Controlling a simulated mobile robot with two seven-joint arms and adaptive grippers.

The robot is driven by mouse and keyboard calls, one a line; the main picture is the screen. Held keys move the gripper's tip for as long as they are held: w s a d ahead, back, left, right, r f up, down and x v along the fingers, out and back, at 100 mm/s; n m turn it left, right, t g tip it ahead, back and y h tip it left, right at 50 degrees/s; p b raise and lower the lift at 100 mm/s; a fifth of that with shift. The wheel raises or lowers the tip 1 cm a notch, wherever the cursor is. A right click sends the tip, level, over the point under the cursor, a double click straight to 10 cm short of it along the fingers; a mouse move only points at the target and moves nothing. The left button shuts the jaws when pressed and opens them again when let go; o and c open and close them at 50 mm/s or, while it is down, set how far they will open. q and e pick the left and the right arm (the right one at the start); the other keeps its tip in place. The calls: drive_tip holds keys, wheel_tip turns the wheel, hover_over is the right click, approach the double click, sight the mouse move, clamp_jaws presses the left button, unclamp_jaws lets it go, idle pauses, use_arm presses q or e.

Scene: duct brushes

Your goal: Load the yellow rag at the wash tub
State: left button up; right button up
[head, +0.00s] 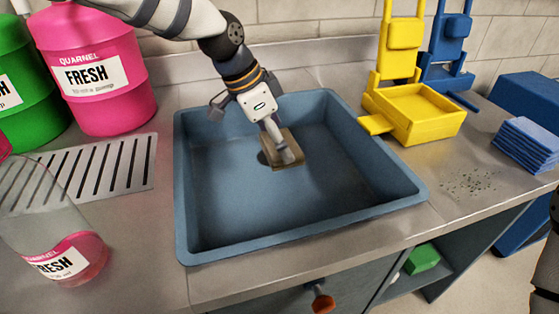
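The blue-grey wash tub (300,222) is set into the steel counter, and its floor looks bare of water. My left gripper (287,154) reaches down into it from the back. Its fingers look shut on a flat, dull yellow-brown piece (292,139), which looks like the yellow rag, near the tub's middle. The fingers hide part of the piece, and I cannot tell whether it touches the tub floor. A dark round drain (262,157) shows beside it. My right gripper is not in view; only part of my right arm shows at the right edge.
A yellow wringer with a tray (415,128) and a blue one (449,32) stand right of the tub. Folded blue cloths (525,146) lie farther right, near dark specks (468,182). A pink jug (100,105), a green jug (32,120) and a clear container with pink liquid (82,262) stand left.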

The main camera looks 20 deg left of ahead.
use_arm(q)
wheel_tip(320, 180, up, 6)
drive_tip(key=shift+p, duration=0.45)
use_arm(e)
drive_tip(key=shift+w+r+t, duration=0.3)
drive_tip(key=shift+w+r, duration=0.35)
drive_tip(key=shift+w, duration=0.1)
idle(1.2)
use_arm(q)
wheel_tip(320, 180, up, 4)
drive_tip(key=shift+f, duration=0.1)
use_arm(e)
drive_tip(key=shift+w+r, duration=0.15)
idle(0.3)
